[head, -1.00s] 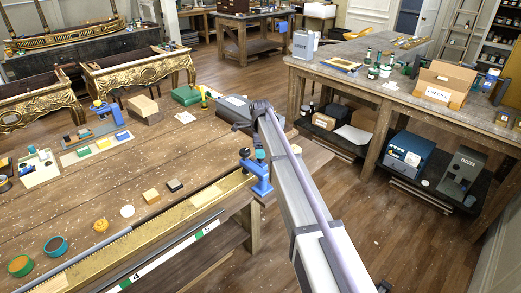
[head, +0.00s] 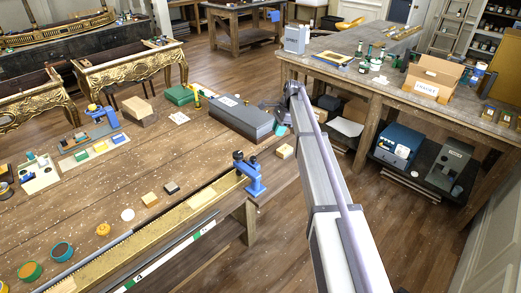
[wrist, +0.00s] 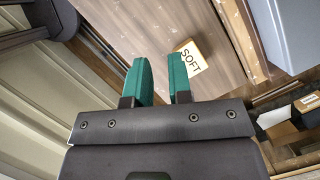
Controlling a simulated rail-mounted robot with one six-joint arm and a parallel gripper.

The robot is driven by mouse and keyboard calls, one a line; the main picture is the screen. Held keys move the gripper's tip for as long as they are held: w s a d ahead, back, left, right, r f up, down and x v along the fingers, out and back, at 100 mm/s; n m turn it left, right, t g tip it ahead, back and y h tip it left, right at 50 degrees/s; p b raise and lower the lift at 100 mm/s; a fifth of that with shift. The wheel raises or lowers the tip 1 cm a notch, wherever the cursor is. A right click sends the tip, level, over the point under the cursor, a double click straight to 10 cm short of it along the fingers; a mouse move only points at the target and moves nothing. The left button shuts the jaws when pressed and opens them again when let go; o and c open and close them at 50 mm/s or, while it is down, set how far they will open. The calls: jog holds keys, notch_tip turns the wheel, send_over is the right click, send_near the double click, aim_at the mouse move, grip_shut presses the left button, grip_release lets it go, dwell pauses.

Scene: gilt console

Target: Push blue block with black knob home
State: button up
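A low board (head: 88,152) on the left of the workbench holds a row of coloured blocks, with a blue block (head: 118,138) at its right end. A pale panel (head: 38,176) farther left also carries small blue and dark parts. At this size I cannot tell which blue part has a black knob. My gripper (head: 281,130) is at the bench's right end, beside the grey case and well away from these blocks. In the wrist view my gripper's two teal fingers (wrist: 160,78) are apart with nothing between them.
A cream block marked SOFT (wrist: 191,59) lies near my gripper on the bench's right end. A blue clamp (head: 249,174) stands on the front edge. The long grey case (head: 241,119) and a cardboard-coloured block (head: 138,111) stand behind. The bench middle is mostly clear.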

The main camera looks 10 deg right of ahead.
aim_at(253, 163)
jog(key=shift+a, duration=0.4)
jog(key=shift+c, duration=0.8)
jog(key=shift+s+a+f, duration=0.1)
jog(key=shift+s+a, duration=0.05)
jog(key=shift+c, duration=0.7)
jog(key=b+x, duration=0.7)
jog(key=d+b+x, duration=0.1)
jog(key=b+x, duration=0.3)
jog(key=shift+f, duration=0.2)
grip_shut()
jog(key=a, duration=0.1)
jog(key=a+r+p, duration=0.1)
jog(key=a, duration=0.1)
jog(key=shift+s, duration=0.15)
jog(key=shift+a, duration=0.45)
jog(key=shift+s, duration=0.1)
